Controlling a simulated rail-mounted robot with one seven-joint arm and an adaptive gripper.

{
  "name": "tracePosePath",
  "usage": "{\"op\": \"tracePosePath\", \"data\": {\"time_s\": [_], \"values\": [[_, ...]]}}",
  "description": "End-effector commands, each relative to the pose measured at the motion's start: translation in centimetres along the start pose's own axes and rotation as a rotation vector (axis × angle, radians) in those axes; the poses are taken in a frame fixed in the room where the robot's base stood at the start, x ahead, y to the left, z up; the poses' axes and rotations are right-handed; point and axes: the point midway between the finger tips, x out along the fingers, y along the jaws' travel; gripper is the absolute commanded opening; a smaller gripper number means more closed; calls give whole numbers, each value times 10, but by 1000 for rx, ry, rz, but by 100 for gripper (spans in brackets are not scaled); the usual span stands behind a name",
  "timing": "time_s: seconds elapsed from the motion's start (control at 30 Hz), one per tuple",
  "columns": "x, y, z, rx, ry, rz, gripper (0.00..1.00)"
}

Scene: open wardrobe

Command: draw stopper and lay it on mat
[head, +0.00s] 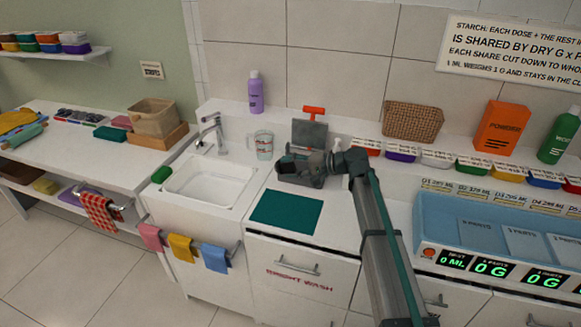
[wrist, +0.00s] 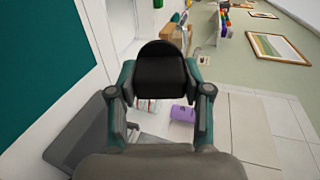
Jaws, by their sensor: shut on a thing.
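My gripper (head: 287,167) is over the white counter between the sink and the coloured trays, just beyond the teal mat (head: 285,211). In the wrist view my gripper (wrist: 161,80) is shut on a black, round-topped piece (wrist: 162,68), which looks like the stopper.
A grey box (head: 309,135) with an orange T-handle (head: 314,111) stands behind my gripper. A clear measuring jug (head: 264,145) and a purple bottle (head: 256,92) stand near the sink (head: 210,187). A blue scale tray (head: 500,235) is at the right.

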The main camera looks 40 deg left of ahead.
Motion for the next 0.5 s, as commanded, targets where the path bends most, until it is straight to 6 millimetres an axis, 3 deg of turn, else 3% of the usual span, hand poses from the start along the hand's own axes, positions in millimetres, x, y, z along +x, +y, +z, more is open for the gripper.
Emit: {"op": "tracePosePath", "data": {"time_s": [0.03, 0.5], "values": [[4, 14, 0, 1, 0, 1, 7], [24, 77, 0, 1, 0, 1, 7]]}}
